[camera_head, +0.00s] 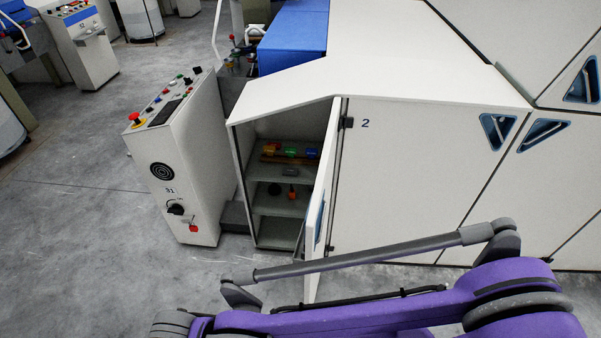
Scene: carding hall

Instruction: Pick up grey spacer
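A small grey block (290,172), which looks like the grey spacer, lies near the front of the upper shelf in an open machine cabinet (238,180). It is small in the view and its exact shape is hard to tell. Neither gripper is in view. A purple arm of mine crosses the bottom of the view, in front of and below the cabinet, and its gripper end does not show.
The cabinet door (321,195) stands ajar at the opening's right side. Yellow (269,150), green (290,152) and blue (311,153) items sit farther back. A dark item (274,189) and an orange item (292,194) are lower.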

